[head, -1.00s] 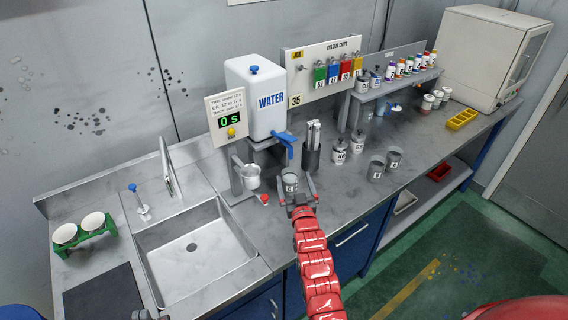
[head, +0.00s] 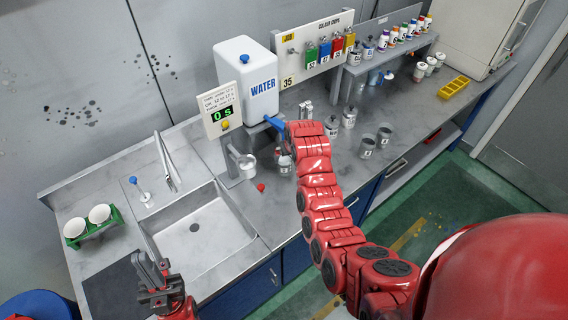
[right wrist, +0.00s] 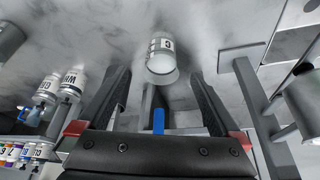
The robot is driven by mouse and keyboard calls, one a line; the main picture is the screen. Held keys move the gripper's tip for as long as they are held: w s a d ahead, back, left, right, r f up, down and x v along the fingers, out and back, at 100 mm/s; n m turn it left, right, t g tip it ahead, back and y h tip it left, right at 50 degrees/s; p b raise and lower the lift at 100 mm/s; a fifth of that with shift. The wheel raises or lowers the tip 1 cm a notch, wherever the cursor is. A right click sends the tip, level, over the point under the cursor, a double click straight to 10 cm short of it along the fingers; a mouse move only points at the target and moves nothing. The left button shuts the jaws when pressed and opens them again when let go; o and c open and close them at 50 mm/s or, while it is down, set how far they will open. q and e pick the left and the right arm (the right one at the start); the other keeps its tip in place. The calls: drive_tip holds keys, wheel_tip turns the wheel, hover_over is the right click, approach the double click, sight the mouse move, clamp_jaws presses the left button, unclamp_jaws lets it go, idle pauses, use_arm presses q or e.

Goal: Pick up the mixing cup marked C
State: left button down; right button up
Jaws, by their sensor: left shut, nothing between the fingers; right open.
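The mixing cup marked C (head: 285,166) is a small grey cup standing on the counter, partly hidden by my right arm in the head view. In the right wrist view the cup (right wrist: 162,58) shows its pale label between and just beyond the open fingers of my right gripper (right wrist: 160,88), with a gap on both sides. My left gripper (head: 158,284) is shut and empty, in front of the sink.
The water tank (head: 247,82) with its blue tap stands behind the cup, and a metal cup (head: 246,165) hangs at its stand. Two more grey cups (head: 367,147) and labelled jars (head: 349,117) stand to the right. The sink (head: 197,232) is at left.

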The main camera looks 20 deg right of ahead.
sight(288, 162)
drive_tip(key=b+x, duration=0.1)
drive_tip(key=x, duration=0.5)
drive_tip(key=shift+w+f, duration=0.1)
drive_tip(key=shift+f, duration=0.25)
drive_tip(key=shift+w+f+b, duration=0.35)
drive_tip(key=shift+f+b, duration=0.1)
drive_tip(key=shift+f, duration=0.2)
drive_tip(key=b+x, duration=0.5)
drive_tip(key=b, duration=0.2)
drive_tip(key=shift+w+a+f+b, duration=0.15)
drive_tip(key=shift+w+f+b, duration=0.1)
drive_tip(key=shift+b, duration=0.1)
drive_tip(key=shift+r, duration=0.3)
drive_tip(key=c, duration=1.5)
drive_tip(key=shift+c, duration=0.2)
drive_tip(key=shift+s+a, duration=0.1)
drive_tip(key=shift+s, duration=0.05)
